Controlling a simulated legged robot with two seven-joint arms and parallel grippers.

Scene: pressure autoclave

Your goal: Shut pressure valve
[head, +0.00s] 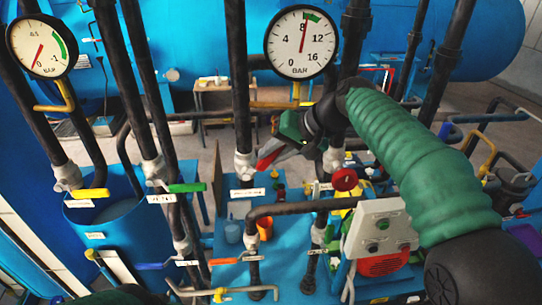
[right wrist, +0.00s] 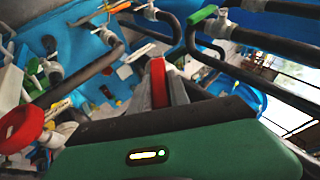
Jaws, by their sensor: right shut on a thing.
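My right gripper (head: 277,153) reaches in from the right to a vertical black pipe with a white valve body (head: 245,165). It is shut on a red valve handle (head: 268,159), which points out to the right of the valve body. In the right wrist view the red handle (right wrist: 158,82) stands between the fingers of the right gripper (right wrist: 163,88). The fingers hide part of the handle. A pressure gauge (head: 301,41) above reads about 8 to 9 bar, near its green band. My left gripper is not in view.
A red round handwheel (head: 345,179) is just right of and below the gripper. A green handle (head: 188,187) and a yellow handle (head: 93,193) are on pipes to the left. A grey control box (head: 378,232) stands below my right arm. Black pipes crowd the space.

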